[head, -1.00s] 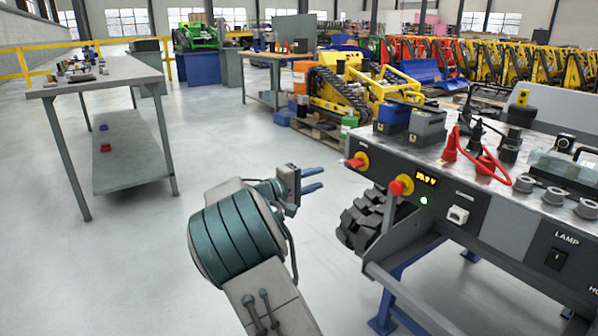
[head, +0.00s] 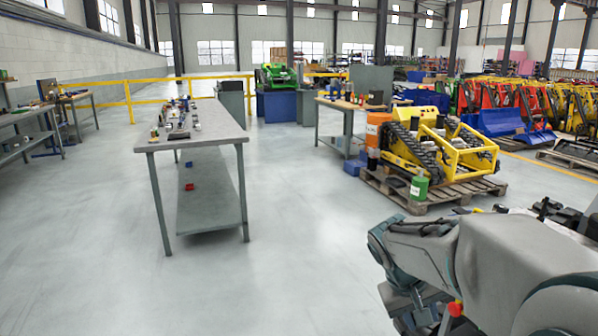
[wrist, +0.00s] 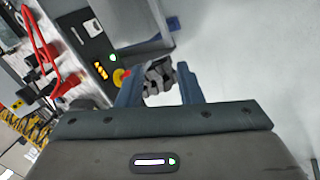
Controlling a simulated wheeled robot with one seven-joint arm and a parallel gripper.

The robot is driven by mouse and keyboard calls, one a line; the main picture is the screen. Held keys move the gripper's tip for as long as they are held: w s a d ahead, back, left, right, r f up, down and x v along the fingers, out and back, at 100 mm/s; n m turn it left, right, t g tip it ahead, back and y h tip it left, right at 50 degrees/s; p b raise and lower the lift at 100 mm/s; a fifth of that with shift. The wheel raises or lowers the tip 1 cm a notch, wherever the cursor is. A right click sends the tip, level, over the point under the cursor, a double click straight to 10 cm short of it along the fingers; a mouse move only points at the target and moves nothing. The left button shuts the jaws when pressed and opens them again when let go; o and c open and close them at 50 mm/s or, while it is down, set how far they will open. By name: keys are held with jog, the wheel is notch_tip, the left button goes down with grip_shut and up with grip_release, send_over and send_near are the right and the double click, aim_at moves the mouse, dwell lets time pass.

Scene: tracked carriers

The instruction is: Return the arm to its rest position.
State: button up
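A dark ribbed track or tyre shows in the background through the gap. In the head view my grey-and-teal arm (head: 500,255) is folded at the lower right, and I cannot make out the fingertips there. The carrier's control panel (wrist: 92,40) is at the upper left of the wrist view, apart from the fingers.
A red cable (wrist: 38,45) shows in the wrist view. A grey workbench (head: 222,120) with small parts stands left of centre. A yellow tracked carrier (head: 470,150) sits on a pallet (head: 425,207) at the right. The floor at front left is clear.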

jog(key=s+a+r+y+p, duration=0.2)
jog(key=s+a+r+p, duration=0.2)
jog(key=s+r+p, duration=0.2)
jog(key=s+a+r+t+y+p, duration=0.1)
jog(key=s+a+r+y+p, duration=0.1)
jog(key=s+a+r+p, duration=0.2)
notch_tip(320, 180, up, 3)
jog(key=s+p, duration=0.2)
jog(key=shift+s+a+f+m+y, duration=0.2)
jog(key=shift+s+m+y, duration=0.2)
jog(key=shift+d, duration=0.1)
